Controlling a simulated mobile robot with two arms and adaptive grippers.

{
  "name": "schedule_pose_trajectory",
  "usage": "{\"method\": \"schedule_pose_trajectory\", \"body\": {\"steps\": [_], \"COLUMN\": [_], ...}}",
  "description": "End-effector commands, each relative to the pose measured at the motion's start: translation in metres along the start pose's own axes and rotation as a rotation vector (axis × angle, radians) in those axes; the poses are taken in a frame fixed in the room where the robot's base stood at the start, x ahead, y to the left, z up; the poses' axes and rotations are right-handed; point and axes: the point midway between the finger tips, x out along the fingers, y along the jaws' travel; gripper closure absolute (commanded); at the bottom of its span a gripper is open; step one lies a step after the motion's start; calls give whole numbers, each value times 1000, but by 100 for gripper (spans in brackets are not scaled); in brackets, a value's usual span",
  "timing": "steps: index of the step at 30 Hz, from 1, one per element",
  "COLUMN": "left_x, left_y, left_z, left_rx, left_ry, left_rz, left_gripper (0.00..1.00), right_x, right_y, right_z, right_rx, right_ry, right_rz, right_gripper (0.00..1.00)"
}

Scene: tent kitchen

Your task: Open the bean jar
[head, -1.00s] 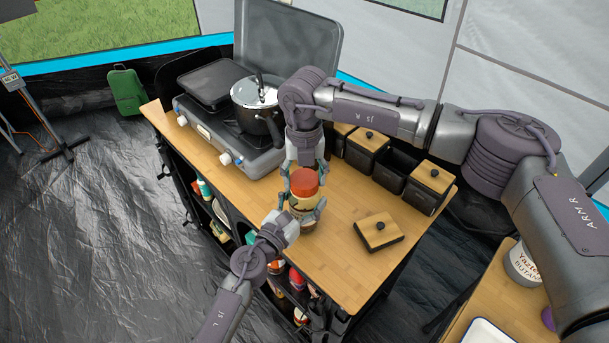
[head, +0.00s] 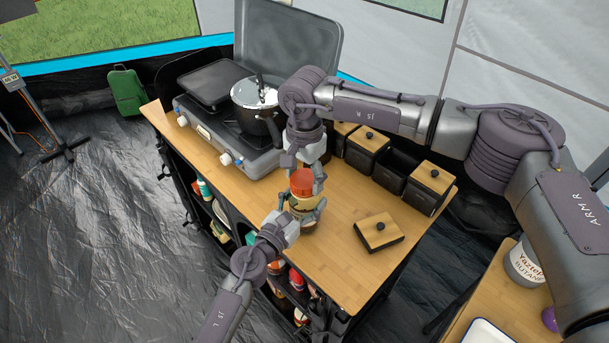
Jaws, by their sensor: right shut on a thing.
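The bean jar (head: 301,203) stands upright over the wooden counter, near its front edge. Its lid (head: 302,182) is orange-red and sits on top of the jar; I cannot tell whether it is loose. My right gripper (head: 305,176) points down from above and is shut on the lid. My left gripper (head: 303,212) comes in from the lower left, its fingers around the jar's body below the lid. The fingers hide part of the jar's label.
A stove (head: 228,148) with a pressure cooker (head: 254,104) stands behind. Dark canisters (head: 367,152) line the counter's back edge, one of them without a lid. A loose wooden canister lid (head: 379,231) lies right of the jar. The counter front (head: 340,275) is clear.

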Motion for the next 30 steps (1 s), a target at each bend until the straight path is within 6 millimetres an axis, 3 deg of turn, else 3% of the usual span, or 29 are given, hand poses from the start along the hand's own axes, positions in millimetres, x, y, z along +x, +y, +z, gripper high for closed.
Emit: {"method": "schedule_pose_trajectory", "body": {"steps": [6,12,30], "left_x": [0,0,0], "left_y": [0,0,0], "left_z": [0,0,0], "left_rx": [1,1,0], "left_ry": [0,0,0], "left_rz": [0,0,0], "left_gripper": [100,100,100], "right_x": [-1,-1,-1], "right_y": [0,0,0], "right_z": [-1,-1,-1], "right_rx": [-481,-721,-719], "right_ry": [2,3,2], "right_rz": [0,0,0], "right_gripper": [77,77,77]}}
